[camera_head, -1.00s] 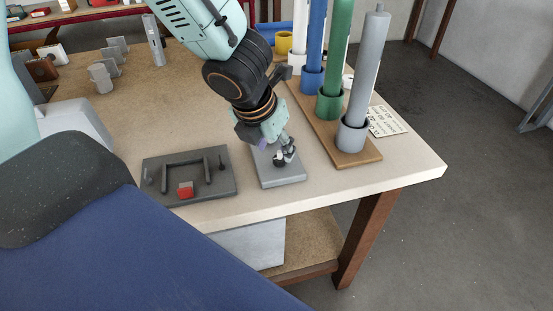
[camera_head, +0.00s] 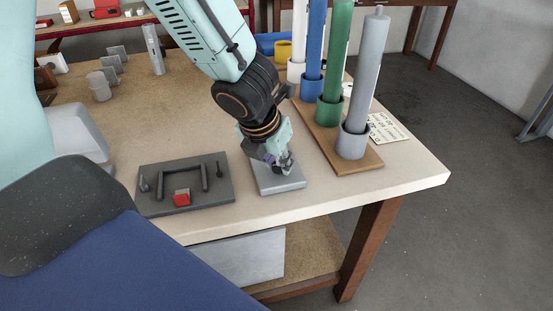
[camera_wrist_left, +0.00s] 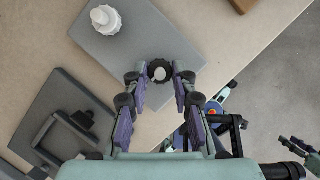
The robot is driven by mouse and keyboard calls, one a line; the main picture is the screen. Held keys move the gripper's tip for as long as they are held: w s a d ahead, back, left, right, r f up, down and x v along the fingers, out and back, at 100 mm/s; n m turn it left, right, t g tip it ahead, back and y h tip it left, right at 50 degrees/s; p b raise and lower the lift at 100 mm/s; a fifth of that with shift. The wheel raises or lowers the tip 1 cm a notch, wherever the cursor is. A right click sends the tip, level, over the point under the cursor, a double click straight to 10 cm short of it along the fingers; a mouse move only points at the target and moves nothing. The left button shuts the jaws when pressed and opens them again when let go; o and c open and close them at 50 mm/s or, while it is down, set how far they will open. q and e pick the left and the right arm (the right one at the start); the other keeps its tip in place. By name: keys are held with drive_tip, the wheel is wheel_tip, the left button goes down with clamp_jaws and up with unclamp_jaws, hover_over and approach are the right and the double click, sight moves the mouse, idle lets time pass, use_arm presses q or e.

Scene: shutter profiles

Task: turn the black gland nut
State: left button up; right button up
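The black gland nut (camera_wrist_left: 160,71) is a dark ribbed ring around a pale round core. It stands over the grey plate (camera_wrist_left: 125,48) near one edge, and in the left wrist view it lies between my left fingertips. My left gripper (camera_wrist_left: 161,75) has its fingers apart on either side of the nut; thin gaps seem to show, but I cannot tell whether either tip touches. In the head view my left gripper (camera_head: 283,166) points down at the grey plate (camera_head: 270,187) and hides the nut. A second, pale fitting (camera_wrist_left: 104,18) stands on the same plate.
A dark tray (camera_head: 215,201) with a black handle and a red block (camera_head: 181,196) lies left of the plate. Upright white, blue, green and grey tubes (camera_head: 362,90) stand on a wooden base (camera_head: 362,165) to the right. The table's front edge is close.

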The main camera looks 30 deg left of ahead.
use_arm(q)
clamp_jaws()
